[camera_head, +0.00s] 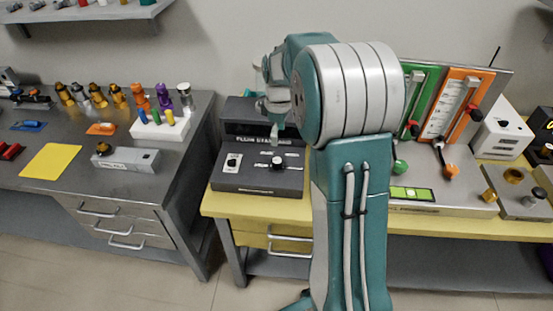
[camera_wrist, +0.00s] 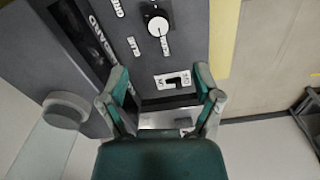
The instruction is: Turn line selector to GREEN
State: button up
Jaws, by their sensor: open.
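A dark grey box (camera_head: 258,180) marked as a flow standard sits on the yellow bench. Its top panel has a round black knob (camera_head: 277,163) with small white labels around it. My gripper (camera_head: 275,135) is above the panel. In the wrist view my open, empty gripper (camera_wrist: 162,88) has its fingers either side of a black switch (camera_wrist: 177,81) on a white plate, with the knob beyond the fingertips.
My arm hides part of the bench behind it. Green (camera_head: 418,95) and orange (camera_head: 460,100) upright gauge panels stand to the right, with a lit green display (camera_head: 411,194) below. A grey bench (camera_head: 100,185) with coloured bottles is to the left, separated by a gap.

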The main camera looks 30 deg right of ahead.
aim_at(277, 160)
jog(key=shift+w+d+f, duration=0.2)
jog(key=shift+d+f, duration=0.05)
jog(key=shift+f, duration=0.4)
notch_tip(277, 160, down, 10)
jog(key=shift+a+f, duration=0.15)
jog(key=shift+f, duration=0.05)
jog(key=shift+a, duration=0.1)
grip_shut()
